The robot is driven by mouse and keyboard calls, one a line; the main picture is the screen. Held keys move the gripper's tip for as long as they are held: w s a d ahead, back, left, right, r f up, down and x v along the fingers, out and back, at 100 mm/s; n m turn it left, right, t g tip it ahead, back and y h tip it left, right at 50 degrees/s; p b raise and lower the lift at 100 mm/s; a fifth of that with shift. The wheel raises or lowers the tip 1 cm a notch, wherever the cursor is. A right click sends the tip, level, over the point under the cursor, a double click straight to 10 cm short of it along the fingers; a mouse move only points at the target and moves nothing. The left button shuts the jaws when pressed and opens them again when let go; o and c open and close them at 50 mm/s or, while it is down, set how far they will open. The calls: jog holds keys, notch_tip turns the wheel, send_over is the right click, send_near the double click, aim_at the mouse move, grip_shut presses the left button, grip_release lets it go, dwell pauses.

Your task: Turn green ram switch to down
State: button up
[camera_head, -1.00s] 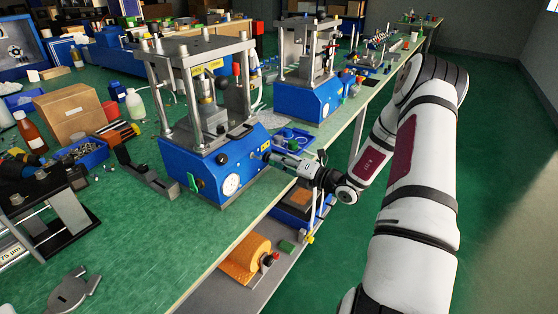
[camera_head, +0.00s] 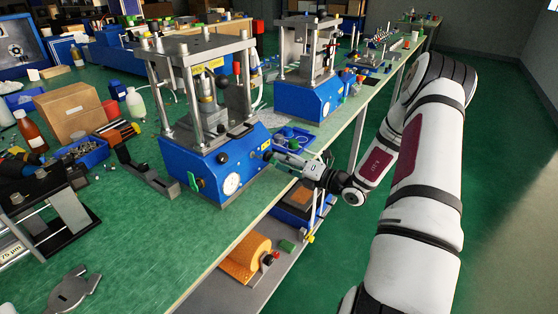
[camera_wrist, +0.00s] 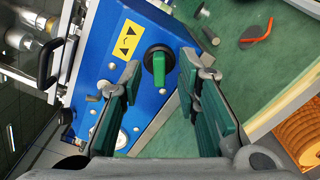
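The green ram switch (camera_wrist: 158,65) is a round knob with a raised grip bar on the blue press's front panel (camera_wrist: 105,55). A yellow label with black arrows (camera_wrist: 127,40) is beside it. In the wrist view, the bar runs roughly up and down the picture. My gripper (camera_wrist: 161,72) is open, with its green-padded fingers on either side of the switch and visible gaps to it; contact is not visible. In the head view, my gripper (camera_head: 274,156) is at the right end of the blue press (camera_head: 215,165), and I cannot make out the switch there.
A second blue press (camera_head: 308,97) stands behind. Small blue trays (camera_head: 292,137) lie close to my gripper.

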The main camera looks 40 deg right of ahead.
jog(key=v, duration=1)
jog(key=shift+r, duration=0.1)
